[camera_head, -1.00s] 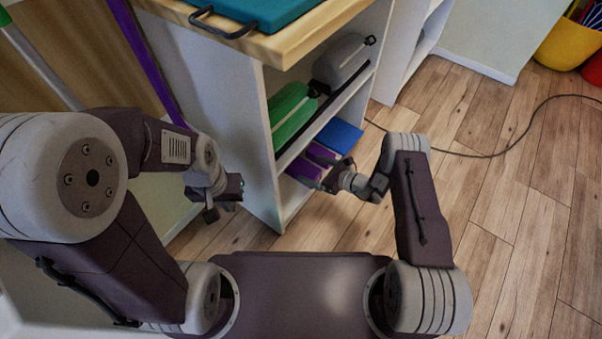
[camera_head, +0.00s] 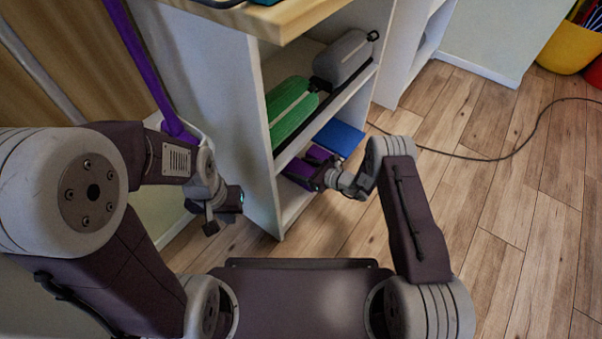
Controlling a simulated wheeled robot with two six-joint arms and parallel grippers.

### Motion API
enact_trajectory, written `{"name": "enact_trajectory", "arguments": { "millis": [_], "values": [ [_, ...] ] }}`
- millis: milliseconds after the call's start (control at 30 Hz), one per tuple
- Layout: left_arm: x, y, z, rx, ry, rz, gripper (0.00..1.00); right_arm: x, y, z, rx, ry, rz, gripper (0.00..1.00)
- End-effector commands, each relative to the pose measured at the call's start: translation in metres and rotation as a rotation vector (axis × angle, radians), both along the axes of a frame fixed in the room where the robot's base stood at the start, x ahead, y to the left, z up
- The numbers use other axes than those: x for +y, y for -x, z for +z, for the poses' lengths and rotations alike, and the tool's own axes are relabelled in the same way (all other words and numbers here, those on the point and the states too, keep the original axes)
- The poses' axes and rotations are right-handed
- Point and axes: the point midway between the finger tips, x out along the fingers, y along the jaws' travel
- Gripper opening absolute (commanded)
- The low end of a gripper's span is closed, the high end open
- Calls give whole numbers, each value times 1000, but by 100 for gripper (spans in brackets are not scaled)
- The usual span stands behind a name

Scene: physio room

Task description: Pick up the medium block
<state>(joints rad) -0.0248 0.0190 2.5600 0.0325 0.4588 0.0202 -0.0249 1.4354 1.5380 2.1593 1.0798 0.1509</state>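A purple block (camera_head: 297,173) lies on the lower shelf of the white unit, partly hidden by my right gripper. A flat blue block (camera_head: 340,137) lies behind it on the same shelf. Which one is the medium block I cannot tell by size. My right gripper (camera_head: 314,167) reaches into the shelf at the purple block, its fingers apart with purple showing between them. Whether they touch it is not clear. My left gripper (camera_head: 226,208) hangs in front of the unit's left side panel, away from the blocks; its finger gap is not clear.
The white shelf unit (camera_head: 231,130) has a wooden top (camera_head: 270,20). A green roll (camera_head: 290,108) and a grey roll (camera_head: 343,60) lie on the shelf above the blocks.

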Motion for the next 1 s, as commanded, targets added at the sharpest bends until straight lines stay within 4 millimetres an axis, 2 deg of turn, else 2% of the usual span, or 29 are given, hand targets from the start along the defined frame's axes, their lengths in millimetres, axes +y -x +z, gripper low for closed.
{"name": "enact_trajectory", "arguments": {
  "millis": [267,367,567,800,1000],
  "values": [
    [0,0,5,0,0,0,0,0,0,5,0,0,0,18],
    [0,0,16,0,0,0,0,0,0,16,0,0,0,18],
    [0,0,52,0,0,0,0,-1,0,55,-1,-1,-1,18],
    [0,0,95,0,0,0,0,-48,35,85,5,-1,-6,18],
    [0,0,120,0,0,0,0,-80,59,106,2,-1,-5,18]
  ]
}}
